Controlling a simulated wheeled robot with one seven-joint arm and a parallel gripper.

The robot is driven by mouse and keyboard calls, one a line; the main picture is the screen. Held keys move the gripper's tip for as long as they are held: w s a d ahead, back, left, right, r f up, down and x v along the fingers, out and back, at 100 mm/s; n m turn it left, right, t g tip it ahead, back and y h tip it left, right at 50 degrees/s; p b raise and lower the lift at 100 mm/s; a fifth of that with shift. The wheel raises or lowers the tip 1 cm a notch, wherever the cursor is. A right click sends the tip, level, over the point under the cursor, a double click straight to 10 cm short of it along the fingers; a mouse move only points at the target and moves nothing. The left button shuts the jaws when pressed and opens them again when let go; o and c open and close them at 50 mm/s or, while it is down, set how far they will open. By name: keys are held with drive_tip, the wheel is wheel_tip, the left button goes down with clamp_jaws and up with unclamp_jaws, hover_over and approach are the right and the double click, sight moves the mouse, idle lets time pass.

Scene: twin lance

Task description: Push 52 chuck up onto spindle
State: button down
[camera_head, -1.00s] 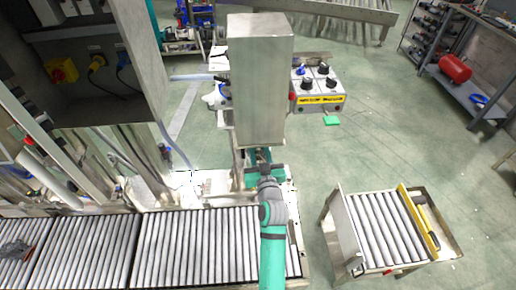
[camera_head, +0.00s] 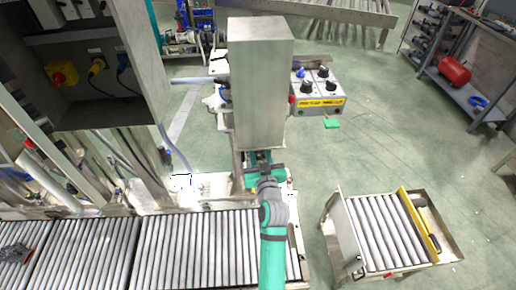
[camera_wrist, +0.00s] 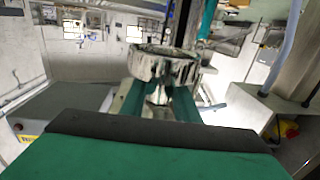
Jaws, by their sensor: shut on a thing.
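The chuck (camera_wrist: 165,66) is a worn, round metal piece with a wide rim and a narrower lower part, seen in the wrist view. My gripper (camera_wrist: 160,100) is shut on its lower part, with one teal finger on either side. The chuck looks upright. A dark vertical rod shows above and behind the chuck; I cannot tell whether it is the spindle or whether it touches. In the head view my gripper (camera_head: 260,167) is under a tall grey machine housing (camera_head: 261,85), which hides the chuck and the spindle. The number 52 is not readable.
A roller conveyor (camera_head: 190,250) runs along the front left. A small roller cart (camera_head: 385,232) stands at the right. A control box with knobs (camera_head: 320,97) is beside the housing. An electrical cabinet (camera_head: 95,95) stands at the left.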

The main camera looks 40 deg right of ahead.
drive_tip(key=shift+r, duration=0.2)
drive_tip(key=c, duration=1.3)
unclamp_jaws()
drive_tip(key=shift+f, duration=0.15)
drive_tip(key=shift+s+a, duration=0.2)
drive_tip(key=shift+s, duration=0.2)
drive_tip(key=v, duration=1)
